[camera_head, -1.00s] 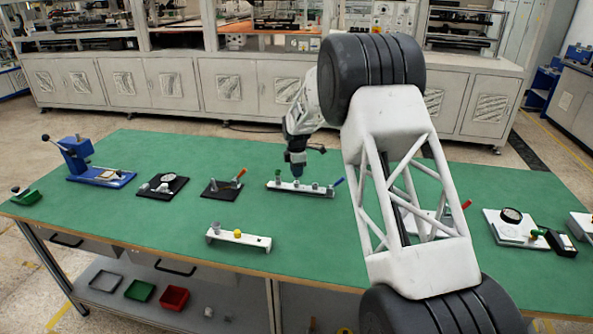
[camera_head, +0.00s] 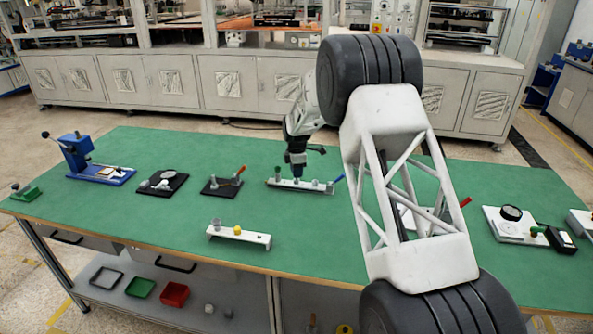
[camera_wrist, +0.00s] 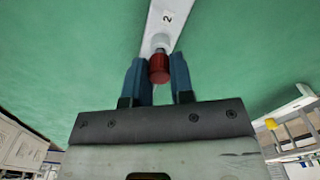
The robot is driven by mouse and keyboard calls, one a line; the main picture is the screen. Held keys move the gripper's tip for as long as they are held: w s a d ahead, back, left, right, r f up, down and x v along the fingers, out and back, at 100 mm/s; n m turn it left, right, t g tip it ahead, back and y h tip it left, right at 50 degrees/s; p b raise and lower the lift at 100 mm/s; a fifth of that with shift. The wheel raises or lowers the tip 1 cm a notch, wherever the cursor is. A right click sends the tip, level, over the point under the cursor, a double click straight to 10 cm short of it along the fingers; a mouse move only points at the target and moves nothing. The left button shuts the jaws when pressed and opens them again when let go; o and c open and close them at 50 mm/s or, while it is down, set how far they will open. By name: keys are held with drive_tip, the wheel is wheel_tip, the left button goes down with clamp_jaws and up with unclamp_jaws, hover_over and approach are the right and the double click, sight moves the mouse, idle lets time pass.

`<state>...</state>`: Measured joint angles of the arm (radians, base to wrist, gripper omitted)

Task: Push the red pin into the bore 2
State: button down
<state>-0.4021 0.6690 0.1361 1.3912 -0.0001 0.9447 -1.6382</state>
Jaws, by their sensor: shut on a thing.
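The red pin (camera_wrist: 159,68) stands between the two blue fingers of my gripper (camera_wrist: 158,78) in the wrist view, and the gripper is shut on it. The pin's far end meets a pale round collar on the white bore strip (camera_wrist: 153,22), beside the printed "2". How deep the pin sits in the bore is not clear. In the head view my gripper (camera_head: 297,176) is over the white strip (camera_head: 311,188) on the green table. The pin is too small or hidden to make out there.
A white stand (camera_head: 251,240) with a grey and a yellow piece is nearer the front edge. Black plates (camera_head: 163,184) and a blue press (camera_head: 78,152) stand to the left. A blue-tipped handle (camera_head: 339,180) is at the strip's right end. Open green table lies around the strip.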

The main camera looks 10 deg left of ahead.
drive_tip(key=shift+f, duration=0.55)
drive_tip(key=c, duration=0.9)
unclamp_jaws()
drive_tip(key=shift+r, duration=3.9)
